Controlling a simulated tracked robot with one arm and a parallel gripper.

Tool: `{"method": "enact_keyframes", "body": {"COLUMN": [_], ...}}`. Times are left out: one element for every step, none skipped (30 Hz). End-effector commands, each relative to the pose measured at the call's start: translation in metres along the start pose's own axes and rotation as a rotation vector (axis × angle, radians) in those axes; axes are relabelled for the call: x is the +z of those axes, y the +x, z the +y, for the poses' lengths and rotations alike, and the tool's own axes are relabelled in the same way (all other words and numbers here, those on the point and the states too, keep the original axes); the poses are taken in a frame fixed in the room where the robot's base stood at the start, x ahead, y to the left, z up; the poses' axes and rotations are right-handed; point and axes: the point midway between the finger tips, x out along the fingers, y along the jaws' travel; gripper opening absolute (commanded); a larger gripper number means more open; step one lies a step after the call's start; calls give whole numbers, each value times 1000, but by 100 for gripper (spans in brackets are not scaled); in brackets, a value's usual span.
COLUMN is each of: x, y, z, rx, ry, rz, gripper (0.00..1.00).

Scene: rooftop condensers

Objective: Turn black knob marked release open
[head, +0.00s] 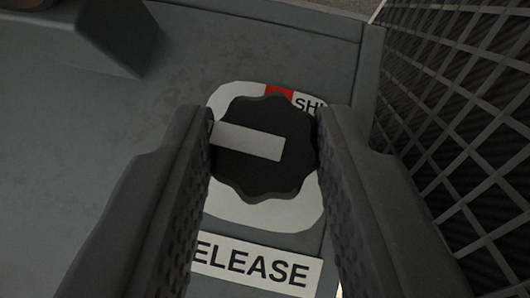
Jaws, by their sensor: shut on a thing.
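The black knob (264,175) has a scalloped edge and sits on a white rounded plate (270,213) on a grey panel. A light grey pointer bar (248,142) on its face runs from the middle to the left, tilted slightly. A red mark (278,94) and lettering starting "SH" show above the knob; the rest of that word is hidden by my right finger. A white label (258,268) reading "ELEASE" lies below, its left end hidden by my left finger. My gripper (264,140) is shut on the knob, one ridged finger on each side.
A dark grille with a grey wire mesh (460,120) rises close on the right. A grey raised box (95,35) stands on the panel at the upper left. The panel (70,150) is bare on the left.

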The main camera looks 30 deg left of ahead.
Motion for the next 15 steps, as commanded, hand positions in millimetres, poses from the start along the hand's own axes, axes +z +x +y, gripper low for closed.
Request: {"method": "enact_keyframes", "body": {"x": [-2, -2, -1, -1, -1, -1, -1, -1, -1, -1, -1, -1, -1, -1, 0], "y": [-1, 0, 0, 0, 0, 0, 0, 0, 0, 0, 0, 0, 0, 0, 0], "z": [0, 0, 0, 0, 0, 0, 0, 0, 1, 1, 1, 1, 1, 1, 1], "rx": [-2, -3, -3, -3, -3, -3, -3, -3, -2, -3, -2, -2, -2, -2, -2], "ry": [-3, -4, -4, -5, -5, -5, -5, -4, -4, -4, -4, -4, -4, -4, -3], "rz": [3, 4, 4, 4, 4, 4, 4, 4, 4, 4, 4, 4, 4, 3, 3], "gripper": [7, 7, 7, 7, 7, 7, 7, 7, 7, 7, 33, 44, 52, 52, 52]}}
